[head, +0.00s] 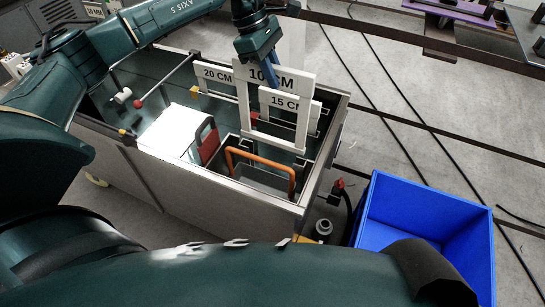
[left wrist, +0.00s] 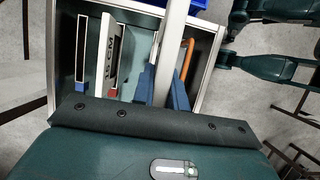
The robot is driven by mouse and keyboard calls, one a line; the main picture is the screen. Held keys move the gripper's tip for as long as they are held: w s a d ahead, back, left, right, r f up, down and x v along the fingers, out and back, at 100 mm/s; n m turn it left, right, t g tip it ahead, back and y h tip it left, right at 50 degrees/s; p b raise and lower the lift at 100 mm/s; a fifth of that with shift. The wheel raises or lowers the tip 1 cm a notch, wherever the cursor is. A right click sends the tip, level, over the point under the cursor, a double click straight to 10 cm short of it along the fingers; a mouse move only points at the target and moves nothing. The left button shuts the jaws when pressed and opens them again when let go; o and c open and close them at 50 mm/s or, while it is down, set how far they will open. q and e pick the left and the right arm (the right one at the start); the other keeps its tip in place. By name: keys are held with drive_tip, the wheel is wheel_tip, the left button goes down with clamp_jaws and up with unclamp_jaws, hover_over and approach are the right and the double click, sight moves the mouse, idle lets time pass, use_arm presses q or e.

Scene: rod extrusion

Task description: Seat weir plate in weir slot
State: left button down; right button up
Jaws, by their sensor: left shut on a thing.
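My left gripper (head: 272,76) comes down from the top of the head view, its blue fingers shut on the white weir plate marked 10 CM (head: 300,80). The plate is upright over the tank (head: 150,165). In the left wrist view, the white plate (left wrist: 174,40) runs between the two blue fingers (left wrist: 163,88). A smaller 15 CM plate (head: 285,101) stands by it, and a 20 CM plate (head: 215,74) is to the left. I cannot tell whether the held plate's lower edge touches a slot. My right gripper is not in view.
A red handle (head: 208,145) and an orange handle (head: 260,158) stand in the tank's near part. A white panel (head: 172,128) lies to their left. A blue bin (head: 425,225) is on the floor at the right. Black cables (head: 385,115) cross the floor.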

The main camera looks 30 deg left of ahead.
use_arm(q)
hover_over(273, 143)
drive_tip(key=f, duration=1.6)
drive_tip(key=shift+w+a+f, duration=0.2)
drive_tip(key=shift+w+f, duration=0.1)
drive_tip(key=shift+w, duration=0.05)
drive_tip(key=c, duration=1.8)
unclamp_jaws()
drive_tip(key=shift+f, duration=0.2)
drive_tip(key=shift+c, duration=0.2)
drive_tip(key=o, duration=0.4)
drive_tip(key=shift+r, duration=0.1)
drive_tip(key=shift+o, duration=0.2)
